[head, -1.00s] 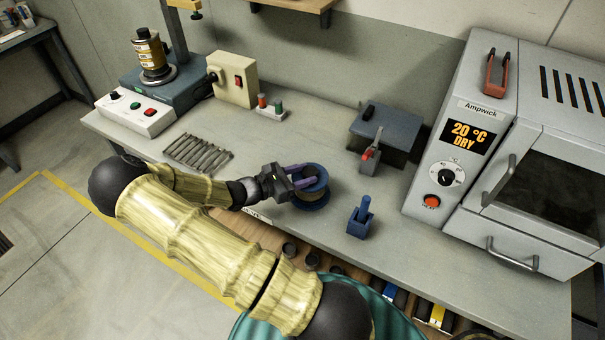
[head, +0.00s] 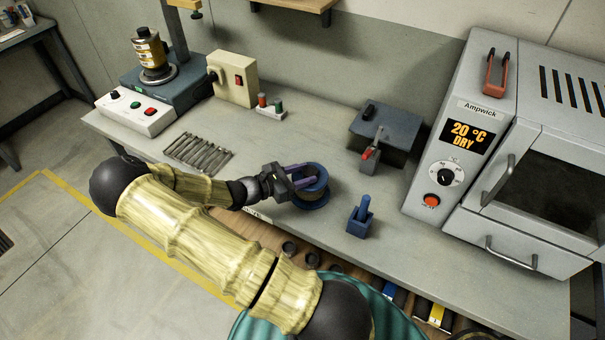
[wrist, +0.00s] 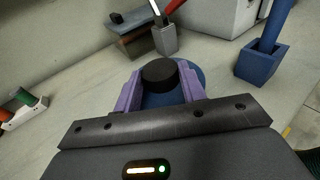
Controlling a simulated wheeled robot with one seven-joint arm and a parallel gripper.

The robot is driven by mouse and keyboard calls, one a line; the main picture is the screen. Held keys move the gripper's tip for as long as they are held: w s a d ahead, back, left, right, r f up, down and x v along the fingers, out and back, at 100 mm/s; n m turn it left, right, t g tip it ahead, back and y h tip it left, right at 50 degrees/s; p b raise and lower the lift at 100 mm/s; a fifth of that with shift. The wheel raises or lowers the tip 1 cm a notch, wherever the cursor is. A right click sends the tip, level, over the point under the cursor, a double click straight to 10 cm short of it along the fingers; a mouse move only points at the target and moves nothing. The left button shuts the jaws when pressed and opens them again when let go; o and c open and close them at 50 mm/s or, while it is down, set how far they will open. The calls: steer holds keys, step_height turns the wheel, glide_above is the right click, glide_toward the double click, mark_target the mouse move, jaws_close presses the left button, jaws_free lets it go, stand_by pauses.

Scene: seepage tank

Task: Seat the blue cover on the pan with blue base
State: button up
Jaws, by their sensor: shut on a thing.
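My gripper (head: 302,177) reaches from the left over the bench, at the top of a round stack with blue at its top and bottom. In the wrist view its purple fingers (wrist: 160,80) are shut on the black knob of the blue cover (wrist: 165,99). In the head view the cover (head: 318,169) is at the top of the stack, partly hidden by the fingers. The pan with blue base (head: 313,204) stands upright on the bench directly below, with a brownish wall. I cannot tell whether the cover touches the pan's rim.
A blue holder (head: 359,222) with an upright blue handle stands to the right. A grey box (head: 386,130) and a small grey holder with a red-handled tool stand behind. The oven (head: 480,150) is far right. Metal rods (head: 198,153) lie left. Bare bench surrounds the pan.

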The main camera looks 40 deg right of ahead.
steer(key=shift+f+b, duration=0.55)
steer(key=shift+f, duration=0.4)
steer(key=o, duration=1.2)
steer(key=b+v, duration=0.2)
steer(key=v, duration=1.5)
steer(key=shift+a+b, duration=0.25)
steer(key=shift+b, duration=0.1)
